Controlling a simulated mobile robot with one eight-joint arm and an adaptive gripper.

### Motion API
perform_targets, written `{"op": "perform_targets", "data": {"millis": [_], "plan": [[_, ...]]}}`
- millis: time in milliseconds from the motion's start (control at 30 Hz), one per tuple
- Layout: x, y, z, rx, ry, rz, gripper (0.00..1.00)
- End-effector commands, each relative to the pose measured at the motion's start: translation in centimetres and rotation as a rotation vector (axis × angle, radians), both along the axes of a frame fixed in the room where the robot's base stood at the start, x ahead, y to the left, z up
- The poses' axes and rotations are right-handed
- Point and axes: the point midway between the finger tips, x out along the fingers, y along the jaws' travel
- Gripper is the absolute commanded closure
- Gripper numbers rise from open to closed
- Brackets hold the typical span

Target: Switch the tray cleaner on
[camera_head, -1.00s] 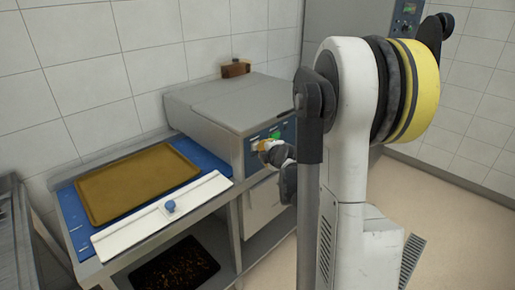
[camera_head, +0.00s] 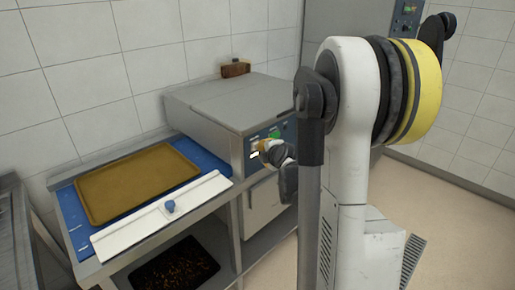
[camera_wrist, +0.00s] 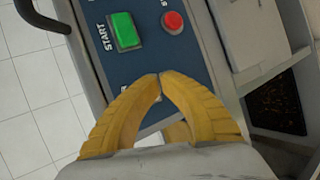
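The tray cleaner (camera_head: 218,108) is a grey metal box at the end of the blue infeed. Its blue control panel (camera_head: 265,141) faces right in the head view, and it fills the upper middle of the wrist view (camera_wrist: 138,66). The panel has a green START button (camera_wrist: 125,31) and a round red stop button (camera_wrist: 173,22). My gripper (camera_wrist: 159,77) has yellow fingers with the tips together and looks empty. The tips appear just below the buttons in the wrist view; whether they touch the panel I cannot tell. In the head view my gripper (camera_head: 262,148) is at the panel.
A dark bin (camera_head: 175,265) with crumbs is below. A brown brush-like object (camera_head: 236,68) lies on top of the cleaner. Floor is clear at right.

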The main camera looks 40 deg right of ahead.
Motion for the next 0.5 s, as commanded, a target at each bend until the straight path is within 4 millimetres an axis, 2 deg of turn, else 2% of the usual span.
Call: {"op": "perform_targets", "data": {"millis": [233, 500], "plan": [[-0.4, -0.1, 0.0, 0.0, 0.0, -0.001, 1.0], [-3.3, -0.3, 0.0, -0.001, 0.0, -0.002, 1.0]]}}
